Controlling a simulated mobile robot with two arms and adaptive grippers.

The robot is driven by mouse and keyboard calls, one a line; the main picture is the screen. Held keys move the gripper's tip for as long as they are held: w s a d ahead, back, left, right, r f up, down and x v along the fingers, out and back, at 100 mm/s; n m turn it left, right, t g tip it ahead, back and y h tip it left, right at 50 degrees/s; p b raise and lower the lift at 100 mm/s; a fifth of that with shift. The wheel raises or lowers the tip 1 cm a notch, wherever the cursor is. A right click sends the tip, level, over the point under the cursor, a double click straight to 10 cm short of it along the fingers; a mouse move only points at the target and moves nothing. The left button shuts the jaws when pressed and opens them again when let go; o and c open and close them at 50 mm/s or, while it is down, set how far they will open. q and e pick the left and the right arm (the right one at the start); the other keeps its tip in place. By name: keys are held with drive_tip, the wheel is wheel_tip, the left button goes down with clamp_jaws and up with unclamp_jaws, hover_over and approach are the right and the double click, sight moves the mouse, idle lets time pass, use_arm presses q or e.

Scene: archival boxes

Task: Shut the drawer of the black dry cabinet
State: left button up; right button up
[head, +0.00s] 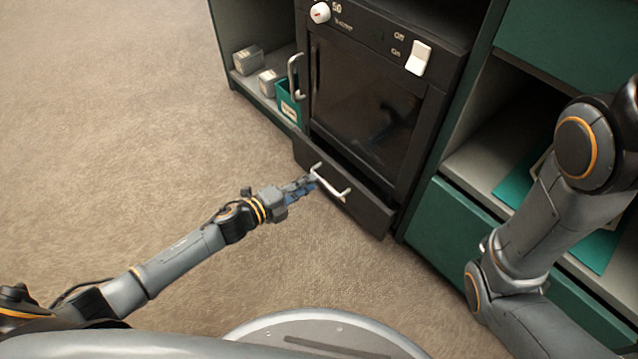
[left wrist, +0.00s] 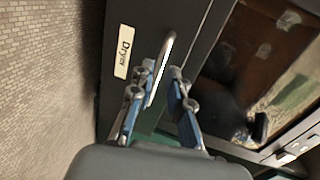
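The black dry cabinet (head: 365,105) stands in a green shelf unit, its glass door above a low drawer (head: 365,205). The drawer front appears to stand somewhat forward of the cabinet face; how far is hard to tell. It has a silver bar handle (head: 334,185), and the wrist view shows a "Dryer" label (left wrist: 124,51) on its front. My left gripper (head: 311,183) is at the left end of the handle. In the left wrist view its blue-padded fingers (left wrist: 158,92) are apart, with the handle (left wrist: 164,62) running between them. My right gripper is out of view.
A green bin (head: 289,103) and small grey boxes (head: 248,60) sit on the shelf left of the cabinet. Green drawers (head: 450,225) and an open shelf with green folders lie to the right. The carpet (head: 130,120) in front is clear.

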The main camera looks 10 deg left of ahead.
sight(319, 177)
use_arm(q)
drive_tip(key=shift+b+x, duration=0.8)
drive_tip(key=shift+x, duration=1.4)
drive_tip(key=shift+c, duration=0.2)
clamp_jaws()
